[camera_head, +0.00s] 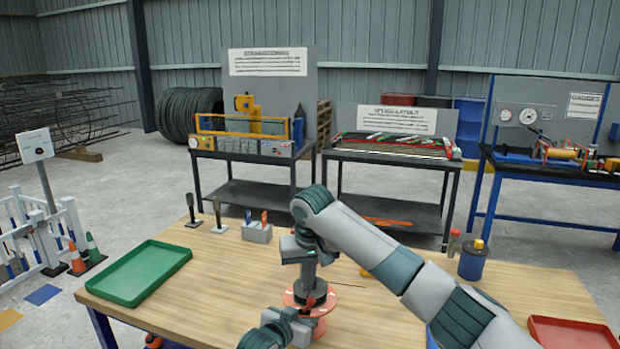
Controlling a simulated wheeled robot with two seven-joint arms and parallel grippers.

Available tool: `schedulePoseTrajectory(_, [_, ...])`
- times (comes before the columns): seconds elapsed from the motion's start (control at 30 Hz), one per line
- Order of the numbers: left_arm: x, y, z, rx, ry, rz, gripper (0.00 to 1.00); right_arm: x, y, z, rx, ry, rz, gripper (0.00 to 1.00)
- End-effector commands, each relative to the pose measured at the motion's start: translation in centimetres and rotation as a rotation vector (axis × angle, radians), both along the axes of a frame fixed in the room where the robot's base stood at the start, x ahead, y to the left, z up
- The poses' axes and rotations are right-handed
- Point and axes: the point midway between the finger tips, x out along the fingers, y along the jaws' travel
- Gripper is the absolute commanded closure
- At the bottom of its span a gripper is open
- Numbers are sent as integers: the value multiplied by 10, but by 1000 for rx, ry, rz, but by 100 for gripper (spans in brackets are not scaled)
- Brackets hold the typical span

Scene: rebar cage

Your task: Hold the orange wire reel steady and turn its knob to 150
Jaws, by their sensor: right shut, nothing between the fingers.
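The orange wire reel (326,297) stands on the wooden table, near the front middle. Its top flange and part of a lower flange show, and a thin dark wire sticks out to the right. My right arm comes in from the right and bends down over the reel. My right gripper (309,298) points down at the top of the reel, shut with nothing between its fingers. It hides the knob and any numbers. My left gripper (301,328) is at the reel's lower left side, at the bottom edge. Its fingers are mostly hidden, so I cannot tell whether it grips the reel.
A green tray (140,274) lies on the left of the table, a red tray (572,335) at the right front. A grey holder (257,233) and two dark upright tools (217,213) stand at the back edge. A blue container (473,262) stands back right. The table's middle left is clear.

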Motion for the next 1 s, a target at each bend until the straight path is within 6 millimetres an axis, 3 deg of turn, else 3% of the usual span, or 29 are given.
schedulePoseTrajectory(0.27, [-1, -1, -1, -3, 5, 1, 100, 0, 0, 5, 0, 1, 0, 100])
schedulePoseTrajectory(0.8, [0, 0, -2, -4, 6, 1, 100, 0, 0, 54, -1, 3, -1, 100])
schedulePoseTrajectory(1.0, [-1, 0, -2, -3, 6, 1, 100, 0, 0, 59, -1, 3, -1, 100])
